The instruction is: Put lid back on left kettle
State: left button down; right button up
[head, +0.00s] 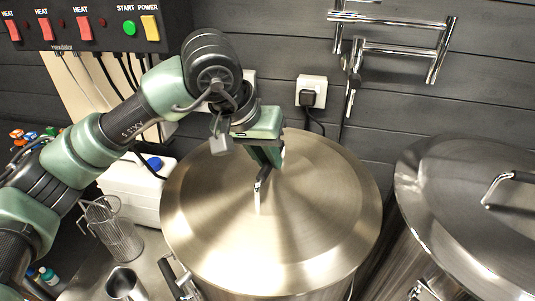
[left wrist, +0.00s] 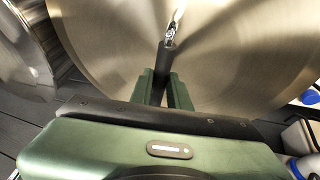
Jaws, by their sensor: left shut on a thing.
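The left kettle's lid (head: 230,225) is a wide brushed-steel disc with a black-and-steel handle (head: 260,188). It covers the top of the left kettle, looking roughly level. I cannot tell if its rim is fully seated. The kettle is mostly hidden beneath it; a black-gripped side handle (head: 178,280) shows at lower left. My left gripper (head: 268,162) reaches in from above and is shut on the lid handle. In the left wrist view, the fingers (left wrist: 165,88) close around the dark grip of the handle (left wrist: 166,60), with the lid (left wrist: 110,50) behind. My right gripper is out of view.
The right kettle (head: 470,210) stands close by with its own lid and handle. A control panel (head: 90,25), a wall socket (head: 311,90) and a steel pipe arm (head: 400,45) are on the back wall. A mesh basket (head: 118,235), steel cup (head: 125,285) and white container (head: 130,190) stand left.

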pick_arm(q)
jog(key=c, duration=1.3)
grip_release()
jog(key=shift+r, duration=0.1)
jog(key=shift+s+f, duration=0.1)
jog(key=shift+f, duration=0.15)
jog(key=shift+a+r, duration=0.1)
jog(key=shift+r, duration=0.25)
jog(key=b+v, duration=0.2)
jog(key=v, duration=0.5)
jog(key=shift+s+r, duration=0.1)
jog(key=shift+r, duration=0.1)
